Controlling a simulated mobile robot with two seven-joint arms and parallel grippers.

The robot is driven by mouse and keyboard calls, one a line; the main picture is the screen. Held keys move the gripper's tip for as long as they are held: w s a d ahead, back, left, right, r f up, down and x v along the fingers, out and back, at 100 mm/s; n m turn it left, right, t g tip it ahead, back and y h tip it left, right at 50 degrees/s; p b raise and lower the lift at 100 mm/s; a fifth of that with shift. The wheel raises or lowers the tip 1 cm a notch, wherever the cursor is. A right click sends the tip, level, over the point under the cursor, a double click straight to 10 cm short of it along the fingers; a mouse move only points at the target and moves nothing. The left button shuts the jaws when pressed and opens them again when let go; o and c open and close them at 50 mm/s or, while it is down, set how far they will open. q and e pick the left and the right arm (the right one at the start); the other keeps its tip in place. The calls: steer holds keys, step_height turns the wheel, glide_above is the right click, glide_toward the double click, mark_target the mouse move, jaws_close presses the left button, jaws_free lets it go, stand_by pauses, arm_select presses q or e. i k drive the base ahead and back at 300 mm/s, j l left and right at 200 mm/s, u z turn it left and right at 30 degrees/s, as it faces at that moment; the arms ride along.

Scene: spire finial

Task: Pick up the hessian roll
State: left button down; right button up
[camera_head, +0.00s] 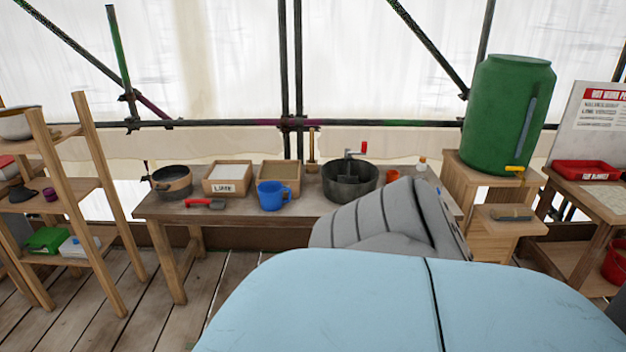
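I cannot make out a hessian roll anywhere in the head view. Neither of my grippers shows in it. Large pale blue and ribbed grey parts of my own body fill the lower middle and right, and hide the floor and part of the bench there.
A wooden bench (165,207) carries a blue jug (273,197), a dark mixing pot (350,182), a red-handled trowel (205,204) and wooden boxes. Open shelves (75,188) stand left. A green water barrel (505,115) on a stand and a side table are right. Plank floor shows at lower left.

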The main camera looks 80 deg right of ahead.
mark_target(507, 214)
steer(key=z, duration=3.85)
steer(key=i+l+u, duration=0.2)
steer(key=i, duration=0.4)
steer(key=i+l+u, duration=0.15)
steer(key=i, duration=0.45)
steer(key=i+l+u, duration=0.2)
steer(key=i+l, duration=0.15)
steer(key=i, duration=0.2)
steer(key=i+l+u, duration=0.2)
steer(key=i+l, duration=0.2)
steer(key=i, duration=0.15)
steer(key=i+l+u, duration=0.1)
steer(key=i, duration=0.3)
steer(key=i+l+u, duration=0.1)
steer(key=i+l, duration=0.45)
steer(key=i, duration=0.25)
steer(key=i+j+u, duration=0.05)
